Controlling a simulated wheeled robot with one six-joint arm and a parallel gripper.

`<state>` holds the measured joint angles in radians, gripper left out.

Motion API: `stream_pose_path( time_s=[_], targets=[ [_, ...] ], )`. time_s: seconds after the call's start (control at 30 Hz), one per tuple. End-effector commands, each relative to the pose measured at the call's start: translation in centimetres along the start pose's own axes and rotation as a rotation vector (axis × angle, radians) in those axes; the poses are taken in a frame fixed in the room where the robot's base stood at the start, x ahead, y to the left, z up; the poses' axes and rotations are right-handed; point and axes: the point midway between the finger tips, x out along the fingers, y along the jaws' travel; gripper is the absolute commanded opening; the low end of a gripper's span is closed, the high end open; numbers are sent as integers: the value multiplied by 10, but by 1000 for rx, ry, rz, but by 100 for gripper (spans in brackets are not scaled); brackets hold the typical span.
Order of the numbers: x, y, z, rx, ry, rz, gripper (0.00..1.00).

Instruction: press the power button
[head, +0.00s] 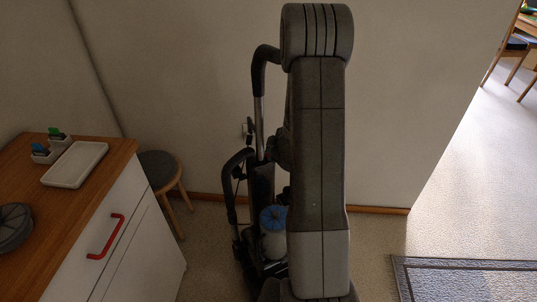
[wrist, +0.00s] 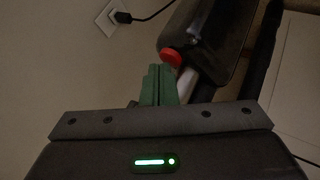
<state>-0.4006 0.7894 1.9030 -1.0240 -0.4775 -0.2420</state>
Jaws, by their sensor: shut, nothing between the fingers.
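A red round button (wrist: 171,57) shows in the wrist view, at the lower left end of a dark housing (wrist: 207,38). My gripper (wrist: 161,69) has green fingers pressed together with nothing between them. The fingertips are just below the button and overlap its lower edge in the picture; I cannot tell whether they touch it. In the head view an upright appliance that looks like a vacuum cleaner (head: 258,100), with a black curved handle and a metal tube, stands partly hidden behind my arm. The button and my fingertips cannot be made out there.
A wall socket (wrist: 110,17) holds a black plug and cord. At left are a wooden-topped cabinet (head: 107,165) with a red handle, a white tray (head: 75,165), and a dark stool (head: 160,165). A rug (head: 465,280) lies at lower right; the floor there is open.

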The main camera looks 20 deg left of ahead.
Motion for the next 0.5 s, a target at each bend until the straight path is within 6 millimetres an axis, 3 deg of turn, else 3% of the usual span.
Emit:
stream_pose_path(
  time_s=[0.5],
  targets=[
    [-4, 3, -3, 0, -1, -1, 0]
  ],
)
